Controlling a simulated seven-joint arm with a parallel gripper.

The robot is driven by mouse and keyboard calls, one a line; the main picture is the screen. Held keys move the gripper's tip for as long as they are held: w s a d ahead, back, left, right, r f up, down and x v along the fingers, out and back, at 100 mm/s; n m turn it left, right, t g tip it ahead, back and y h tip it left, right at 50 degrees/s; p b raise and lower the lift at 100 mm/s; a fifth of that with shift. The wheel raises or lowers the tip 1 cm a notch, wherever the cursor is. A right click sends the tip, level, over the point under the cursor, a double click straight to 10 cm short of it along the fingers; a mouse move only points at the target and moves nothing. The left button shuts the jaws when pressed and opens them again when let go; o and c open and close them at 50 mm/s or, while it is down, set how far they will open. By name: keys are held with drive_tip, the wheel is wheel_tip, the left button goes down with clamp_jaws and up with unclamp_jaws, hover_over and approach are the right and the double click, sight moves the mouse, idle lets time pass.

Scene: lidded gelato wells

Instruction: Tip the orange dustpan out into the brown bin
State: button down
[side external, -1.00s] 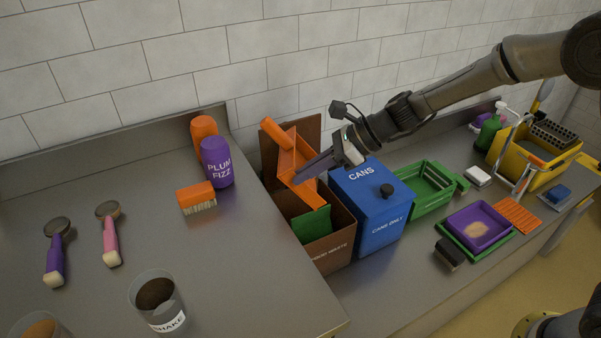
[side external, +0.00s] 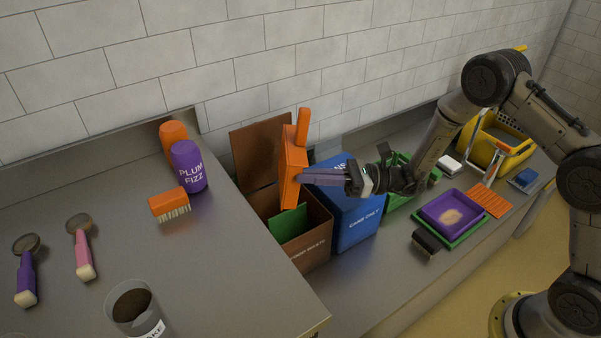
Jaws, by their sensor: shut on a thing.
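The orange dustpan (side external: 293,168) is held steeply tilted, its handle (side external: 303,127) pointing up and its pan end down. It hangs over the brown bin (side external: 309,255), whose brown lid (side external: 258,158) stands open behind. My gripper (side external: 304,176) reaches in from the right, its long purple-grey fingers shut on the right side of the dustpan. A green piece (side external: 287,223) shows inside the bin's opening. Whether anything lies in the pan cannot be seen, nor can the bin's floor.
A blue cans bin (side external: 352,228) stands right beside the brown bin, partly behind my gripper. A raised counter edge lies to the left, with an orange brush (side external: 169,204) and a purple bottle (side external: 189,167). A purple tray (side external: 452,214) sits further right.

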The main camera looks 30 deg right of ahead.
drive_tip(key=d+t+y, duration=0.1)
drive_tip(key=s+d+f+y, duration=0.1)
drive_tip(key=y, duration=0.1)
drive_tip(key=shift+f+t, duration=0.25)
drive_tip(key=shift+t, duration=0.15)
drive_tip(key=shift+s+d+f+t+y, duration=0.25)
drive_tip(key=shift+d+t+y, duration=0.1)
drive_tip(key=shift+y, duration=0.45)
idle(0.7)
idle(1.2)
